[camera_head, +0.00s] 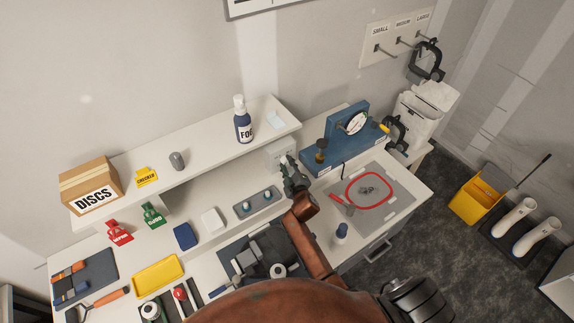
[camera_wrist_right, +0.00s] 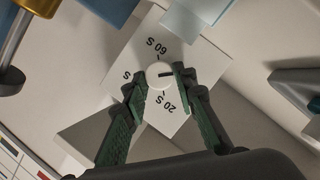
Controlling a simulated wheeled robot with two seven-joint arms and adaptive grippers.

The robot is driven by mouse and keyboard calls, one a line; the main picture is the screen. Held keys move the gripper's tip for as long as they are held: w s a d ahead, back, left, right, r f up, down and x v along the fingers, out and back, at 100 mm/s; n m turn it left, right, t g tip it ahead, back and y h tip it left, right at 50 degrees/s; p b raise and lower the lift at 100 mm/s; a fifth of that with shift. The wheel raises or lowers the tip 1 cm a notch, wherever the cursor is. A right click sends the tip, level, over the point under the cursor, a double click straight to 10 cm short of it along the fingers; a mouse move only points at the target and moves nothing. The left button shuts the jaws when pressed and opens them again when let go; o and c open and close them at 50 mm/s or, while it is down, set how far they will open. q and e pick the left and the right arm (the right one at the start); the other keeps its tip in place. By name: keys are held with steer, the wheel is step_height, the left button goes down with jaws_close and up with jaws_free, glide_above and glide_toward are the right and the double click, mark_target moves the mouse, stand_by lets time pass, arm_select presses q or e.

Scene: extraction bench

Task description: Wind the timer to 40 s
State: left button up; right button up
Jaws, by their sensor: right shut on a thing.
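The timer (camera_head: 281,153) is a small white box below the right part of the raised shelf. In the right wrist view its white face (camera_wrist_right: 187,105) carries the marks "60 S" and "20 S", and part of another mark ending in "S" at left. My right gripper (camera_head: 292,178) is at the timer. In the wrist view its green-padded fingers (camera_wrist_right: 157,79) are shut on the round white knob (camera_wrist_right: 158,75), one on each side. The knob's dark pointer line faces right, between "60 S" and "20 S". The right finger hides any mark there. My left gripper is not in view.
A blue press-like device (camera_head: 336,145) with a dial stands right of the timer. A grey tray (camera_head: 267,197) with small items lies left of my right gripper. The shelf (camera_head: 205,146) above holds a "FOG" bottle (camera_head: 243,125). A red ring (camera_head: 389,179) lies on a grey mat.

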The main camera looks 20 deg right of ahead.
stand_by(0.6)
steer(key=o, duration=1.2)
steer(key=shift+c, duration=0.2)
steer(key=shift+s, duration=0.1)
steer(key=v, duration=1.1)
steer(key=shift+s, duration=0.4)
steer(key=shift+a+r, duration=0.1)
steer(key=shift+r, duration=0.05)
